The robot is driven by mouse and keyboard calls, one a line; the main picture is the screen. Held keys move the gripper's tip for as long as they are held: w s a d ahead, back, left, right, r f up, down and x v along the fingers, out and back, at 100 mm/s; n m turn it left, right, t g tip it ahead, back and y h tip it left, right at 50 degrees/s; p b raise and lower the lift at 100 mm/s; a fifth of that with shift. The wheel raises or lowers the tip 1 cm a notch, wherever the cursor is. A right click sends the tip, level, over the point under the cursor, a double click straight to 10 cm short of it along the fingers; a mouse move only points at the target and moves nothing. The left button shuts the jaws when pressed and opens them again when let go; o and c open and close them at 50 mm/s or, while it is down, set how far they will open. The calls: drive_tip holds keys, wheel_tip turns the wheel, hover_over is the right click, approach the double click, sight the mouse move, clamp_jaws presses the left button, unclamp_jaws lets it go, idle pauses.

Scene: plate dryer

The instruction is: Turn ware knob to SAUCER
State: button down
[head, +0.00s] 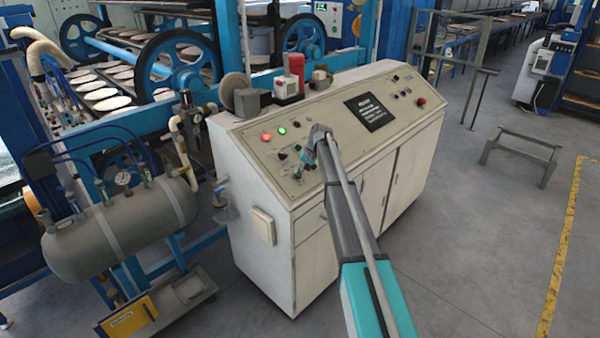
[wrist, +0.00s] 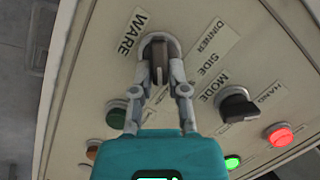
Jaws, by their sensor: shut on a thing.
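The ware knob (wrist: 158,52) is a dark grip on a round grey base on the sloped panel, beside the label WARE. The labels DINNER (wrist: 208,37) and SIDE (wrist: 206,63) stand to its right in the wrist view. No SAUCER label can be read; my gripper covers part of the panel. My gripper (wrist: 160,74) is shut on the ware knob, one finger on each side of its grip. The grip stands nearly upright in the wrist view; which label it points at I cannot tell. In the head view my gripper (head: 312,146) reaches the panel's left part and hides the knob.
The black mode knob (wrist: 238,106) is to the right, near a lit red button (wrist: 279,134) and a lit green one (wrist: 232,161). A dark green button (wrist: 117,113) lies left of my fingers. The cream console (head: 330,205) has open floor in front and a grey tank (head: 125,230) to its left.

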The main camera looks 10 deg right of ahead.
drive_tip(key=shift+s+f+m+y, duration=0.15)
drive_tip(key=shift+s+m+y, duration=0.15)
drive_tip(key=shift+m, duration=0.3)
drive_tip(key=c, duration=0.7)
unclamp_jaws()
drive_tip(key=shift+w+a, duration=0.1)
drive_tip(key=shift+w, duration=0.05)
drive_tip(key=shift+o, duration=0.3)
drive_tip(key=shift+w, duration=0.1)
drive_tip(key=shift+w, duration=0.1)
